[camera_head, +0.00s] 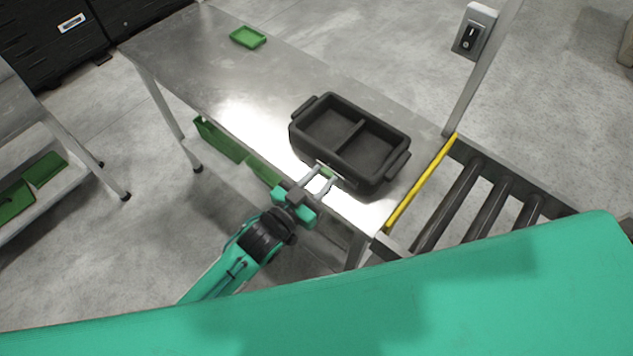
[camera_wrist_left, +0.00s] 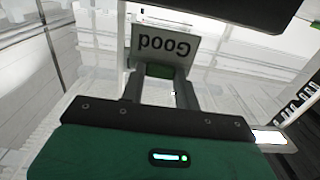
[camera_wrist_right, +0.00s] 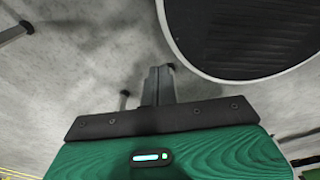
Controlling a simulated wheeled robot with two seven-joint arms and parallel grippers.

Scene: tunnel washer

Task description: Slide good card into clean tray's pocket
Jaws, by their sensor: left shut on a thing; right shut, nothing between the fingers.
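The clean tray (camera_head: 367,159) is a dark grey bin with two compartments and side handles. It stands on the steel table near the roller end. My left gripper (camera_head: 322,180) is at the tray's near long side, shut on the good card. In the left wrist view the card (camera_wrist_left: 160,44) is pale, with "Good" upside down and a green part between the fingers (camera_wrist_left: 158,88). The tray's dark wall (camera_wrist_left: 240,10) is above the card there. I cannot make out the pocket, or whether the card touches it. My right gripper (camera_wrist_right: 158,86) is shut and empty, away from the tray.
The steel table (camera_head: 190,50) has a small green tray (camera_head: 248,37) at its far left. Rollers (camera_head: 480,195) with a yellow edge strip (camera_head: 420,185) adjoin its right end. Green bins (camera_head: 220,138) are below the table. A switch box (camera_head: 475,30) stands behind.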

